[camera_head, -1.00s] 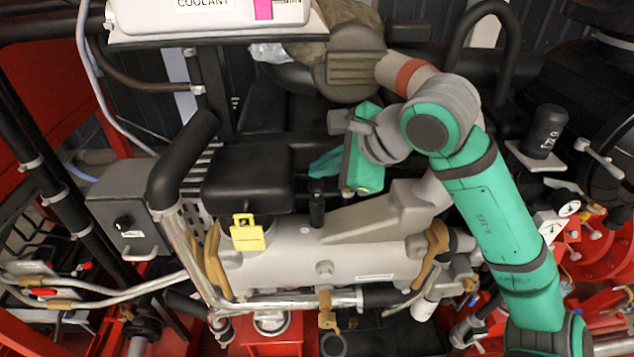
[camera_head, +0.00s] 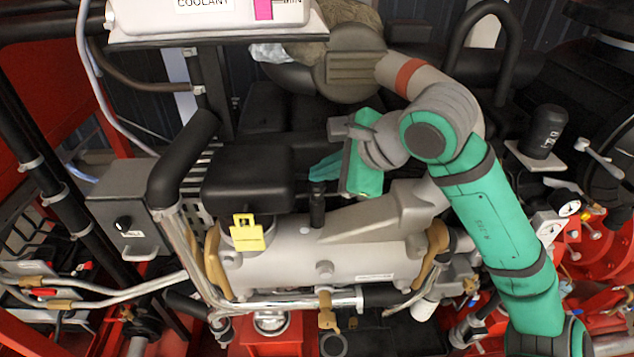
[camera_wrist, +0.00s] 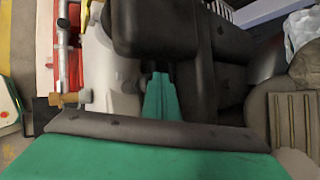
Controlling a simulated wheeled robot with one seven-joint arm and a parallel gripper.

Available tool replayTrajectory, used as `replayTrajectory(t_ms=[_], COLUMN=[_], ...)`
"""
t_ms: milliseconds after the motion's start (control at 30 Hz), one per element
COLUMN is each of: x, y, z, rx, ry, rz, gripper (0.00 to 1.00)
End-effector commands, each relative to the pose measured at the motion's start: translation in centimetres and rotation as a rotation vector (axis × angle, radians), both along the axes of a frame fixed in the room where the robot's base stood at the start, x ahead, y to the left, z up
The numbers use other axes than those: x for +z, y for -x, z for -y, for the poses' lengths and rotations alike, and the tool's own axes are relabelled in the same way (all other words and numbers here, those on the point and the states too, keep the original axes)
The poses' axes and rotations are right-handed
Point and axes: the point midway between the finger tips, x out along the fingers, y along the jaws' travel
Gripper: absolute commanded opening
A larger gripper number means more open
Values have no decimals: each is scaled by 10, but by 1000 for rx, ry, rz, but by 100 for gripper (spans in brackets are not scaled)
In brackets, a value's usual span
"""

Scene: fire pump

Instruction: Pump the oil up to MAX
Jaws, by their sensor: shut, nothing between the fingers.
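My gripper (camera_head: 316,173) is shut and empty, its teal fingers side by side. It is over the engine, just right of a black box-shaped cover (camera_head: 247,180). In the wrist view its fingertips (camera_wrist: 159,78) point at the gap beside that cover (camera_wrist: 150,28). A short black upright knob (camera_head: 316,206) stands on the grey engine body below the fingers, apart from them; I cannot tell whether it is the oil pump. A white tank (camera_head: 215,22) at the top reads COOLANT, with a pink strip (camera_head: 263,9) beside a MIN mark. No oil gauge is clearly readable.
A yellow tag (camera_head: 246,232) hangs on the engine front. A thick black pipe (camera_head: 183,160) and a grey control box (camera_head: 128,215) stand at the left. Round dials (camera_head: 569,208) and red pipework are at the right. Room around the gripper is tight.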

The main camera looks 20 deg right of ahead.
Motion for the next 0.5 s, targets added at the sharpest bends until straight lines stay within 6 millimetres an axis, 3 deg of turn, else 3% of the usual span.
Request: replayTrajectory(t_ms=[500], x=[-6], y=[0], z=[0], rx=[-1], ry=[-1], rz=[0], gripper=[0])
